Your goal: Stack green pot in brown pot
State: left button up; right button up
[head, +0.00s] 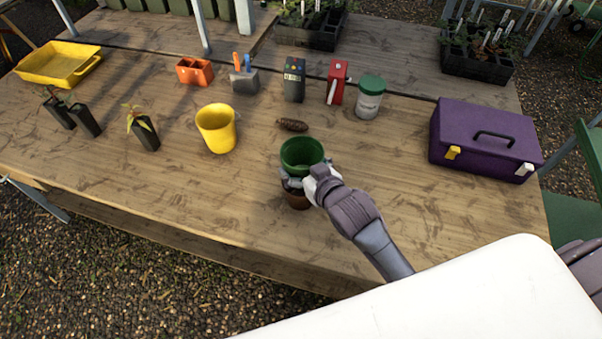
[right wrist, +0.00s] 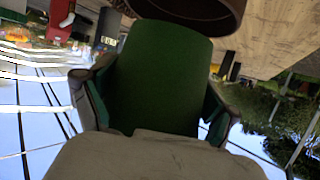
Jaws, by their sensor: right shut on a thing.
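The green pot (head: 302,151) is upright near the middle of the table, and it fills the middle of the right wrist view (right wrist: 158,75). My right gripper (head: 297,180) is shut on the green pot, with a finger on each side of it. The brown pot (head: 298,202) is directly below the green pot in the head view, partly hidden by the gripper. Its dark rim shows at the top of the right wrist view (right wrist: 230,12), overlapping the green pot's lower end. I cannot tell how far the green pot is inside it. My left gripper is not in view.
A yellow pot (head: 217,130) stands to the left and a pine cone (head: 292,125) lies just behind. A white jar with a green lid (head: 369,100) and a purple toolbox (head: 485,140) are to the right. The table front (head: 200,190) is clear.

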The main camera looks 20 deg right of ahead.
aim_at(302, 165)
jog(key=shift+w+a+f, duration=0.15)
jog(key=shift+f, duration=0.05)
notch_tip(302, 165, down, 3)
jog(key=shift+f, duration=0.2)
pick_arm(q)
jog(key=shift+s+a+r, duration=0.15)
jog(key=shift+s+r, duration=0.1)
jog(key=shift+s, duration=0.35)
pick_arm(e)
jog(key=shift+f, duration=0.2)
